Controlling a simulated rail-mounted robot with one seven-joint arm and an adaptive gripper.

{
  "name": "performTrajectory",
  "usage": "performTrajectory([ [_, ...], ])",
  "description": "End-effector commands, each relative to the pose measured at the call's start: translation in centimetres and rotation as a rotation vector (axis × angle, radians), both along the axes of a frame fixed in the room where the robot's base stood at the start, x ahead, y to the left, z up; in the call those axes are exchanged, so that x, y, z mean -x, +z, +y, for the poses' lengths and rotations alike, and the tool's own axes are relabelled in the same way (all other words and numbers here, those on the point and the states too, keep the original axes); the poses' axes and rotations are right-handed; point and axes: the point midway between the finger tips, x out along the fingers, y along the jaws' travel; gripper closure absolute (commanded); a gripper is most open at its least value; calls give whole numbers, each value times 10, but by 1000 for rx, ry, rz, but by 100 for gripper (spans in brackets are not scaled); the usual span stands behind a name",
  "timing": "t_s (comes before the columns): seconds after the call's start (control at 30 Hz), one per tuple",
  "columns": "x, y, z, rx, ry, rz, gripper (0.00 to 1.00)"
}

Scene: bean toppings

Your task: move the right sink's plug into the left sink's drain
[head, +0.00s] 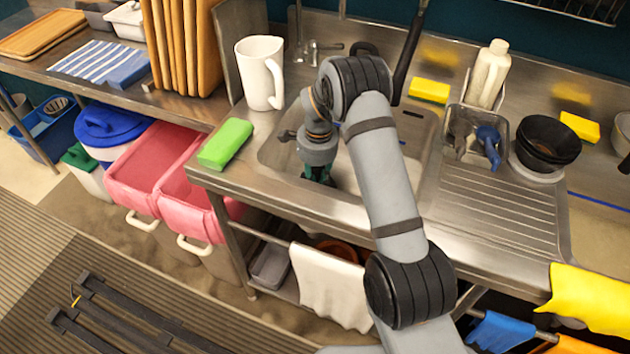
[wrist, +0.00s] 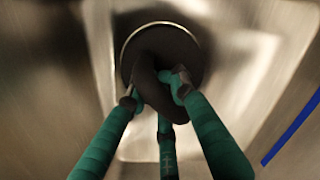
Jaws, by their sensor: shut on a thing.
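My gripper (head: 318,176) reaches down inside the left sink (head: 275,153). In the wrist view its teal fingers (wrist: 160,92) are shut on the dark curved handle of the black plug (wrist: 158,42). The plug's round disc lies beyond the fingertips, with a thin pale metal rim around its upper left edge. The left drain's opening is not separately visible, and I cannot tell whether the plug is above it or seated in it. The right sink (head: 418,135) is partly hidden behind my arm, and its drain is not in view.
A white pitcher (head: 260,72) and a green sponge (head: 226,143) are left of the sinks. A faucet (head: 318,50) stands behind. A yellow sponge (head: 429,90), a white bottle (head: 488,74), a utensil bin (head: 474,135) and black bowls (head: 547,140) are to the right.

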Motion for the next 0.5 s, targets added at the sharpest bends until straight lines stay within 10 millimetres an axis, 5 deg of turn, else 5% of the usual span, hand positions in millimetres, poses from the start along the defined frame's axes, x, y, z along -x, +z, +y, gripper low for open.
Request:
performTrajectory([
  [0.5,0,-6,0,0,0,-1,100],
])
